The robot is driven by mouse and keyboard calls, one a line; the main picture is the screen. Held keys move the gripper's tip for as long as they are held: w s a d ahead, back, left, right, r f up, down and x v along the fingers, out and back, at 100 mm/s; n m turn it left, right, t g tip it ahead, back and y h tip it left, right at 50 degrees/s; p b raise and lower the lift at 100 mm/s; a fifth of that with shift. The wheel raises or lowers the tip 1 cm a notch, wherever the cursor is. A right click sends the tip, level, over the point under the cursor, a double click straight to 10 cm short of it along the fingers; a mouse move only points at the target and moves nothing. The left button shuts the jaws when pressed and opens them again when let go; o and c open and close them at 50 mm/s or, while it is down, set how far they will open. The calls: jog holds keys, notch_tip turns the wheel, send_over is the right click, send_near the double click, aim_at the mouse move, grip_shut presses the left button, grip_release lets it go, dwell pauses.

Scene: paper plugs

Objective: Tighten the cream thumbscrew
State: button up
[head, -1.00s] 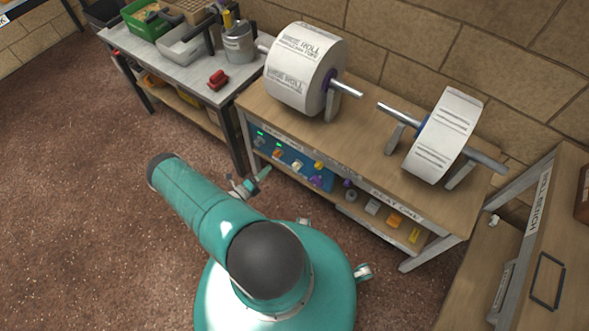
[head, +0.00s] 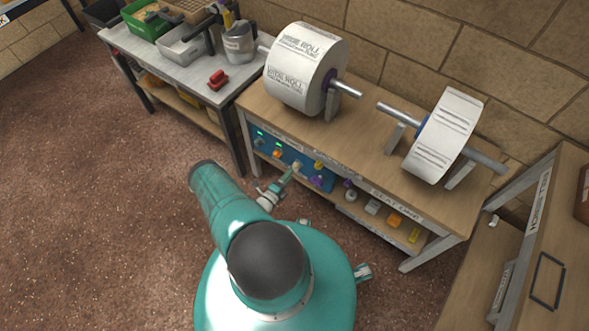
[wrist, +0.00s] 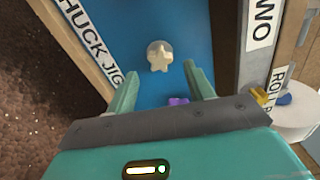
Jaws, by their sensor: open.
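In the head view the thumbscrew (head: 297,164) is small at the tip of my gripper (head: 291,172), at the front of the bench. Whether the fingers touch it cannot be told there.
Beside it on the panel are an orange knob (head: 277,153), a yellow knob (head: 318,165) and a purple part (head: 318,180). The wooden bench (head: 360,140) carries two paper rolls (head: 305,68) (head: 448,135). A lower shelf holds several small parts. The floor (head: 90,220) at left is clear.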

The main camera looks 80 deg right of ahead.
aim_at(295, 169)
jog(key=shift+d, duration=0.1)
jog(key=n, duration=0.5)
jog(key=shift+n, duration=0.3)
jog(key=n, duration=0.6)
jog(key=shift+x, duration=2)
jog(key=shift+c, duration=0.2)
jog(key=c, duration=0.9)
